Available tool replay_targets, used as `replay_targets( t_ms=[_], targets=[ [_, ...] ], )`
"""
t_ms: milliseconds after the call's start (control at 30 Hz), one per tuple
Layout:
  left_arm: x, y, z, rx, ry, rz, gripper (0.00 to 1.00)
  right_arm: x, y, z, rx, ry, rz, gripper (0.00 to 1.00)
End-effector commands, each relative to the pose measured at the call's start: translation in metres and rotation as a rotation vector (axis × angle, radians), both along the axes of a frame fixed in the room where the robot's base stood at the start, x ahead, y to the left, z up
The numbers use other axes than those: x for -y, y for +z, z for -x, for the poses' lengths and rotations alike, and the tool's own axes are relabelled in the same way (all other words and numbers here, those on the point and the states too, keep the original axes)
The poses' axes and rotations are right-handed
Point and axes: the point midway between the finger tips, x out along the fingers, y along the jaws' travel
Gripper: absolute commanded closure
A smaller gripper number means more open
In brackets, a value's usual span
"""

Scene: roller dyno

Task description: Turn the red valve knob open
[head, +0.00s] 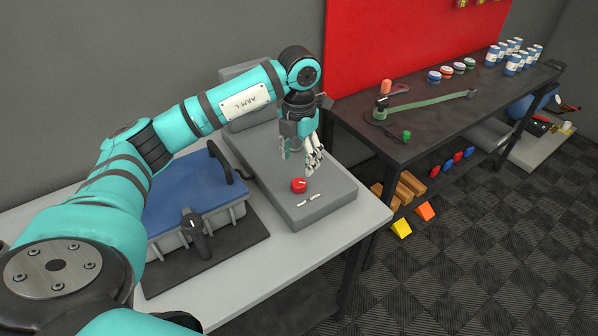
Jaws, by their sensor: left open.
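The red valve knob (299,185) stands on the top face of a grey box (328,196) on the table, near two small light marks. My left gripper (301,163) hangs down from the left arm with its fingers pointing at the box. It is open and empty, just above and behind the knob in the picture. I see no contact between the fingers and the knob. My right gripper is not in view.
A blue-topped unit with a black handle (190,192) stands left of the grey box on the light table (270,262). A dark workbench (450,121) with cans and tools stands to the right. The dark floor at lower right is clear.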

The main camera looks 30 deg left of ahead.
Motion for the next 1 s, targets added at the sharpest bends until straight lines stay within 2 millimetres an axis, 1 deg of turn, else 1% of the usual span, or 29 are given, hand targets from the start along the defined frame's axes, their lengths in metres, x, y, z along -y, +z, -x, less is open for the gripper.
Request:
replay_targets(
  t_ms=[33,100,200,300,433,1000],
  targets=[
    [0.0,0.011,-0.001,0.005,0.001,0.0,0.41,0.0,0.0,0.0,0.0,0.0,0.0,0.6],
    [0.0,0.023,-0.001,0.003,0.001,0.001,0.41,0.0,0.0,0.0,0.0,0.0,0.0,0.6],
    [0.0,0.035,-0.001,0.002,0.002,0.0,0.41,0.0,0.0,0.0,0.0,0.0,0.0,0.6],
    [0.0,0.043,0.0,0.001,0.001,0.0,0.41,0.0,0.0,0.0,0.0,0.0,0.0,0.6],
    [0.0,0.046,0.0,-0.001,0.001,0.0,0.41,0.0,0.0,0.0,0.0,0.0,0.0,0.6],
    [0.0,0.045,0.0,-0.001,0.001,0.0,0.41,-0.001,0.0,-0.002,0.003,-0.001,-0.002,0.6]
  ],
)
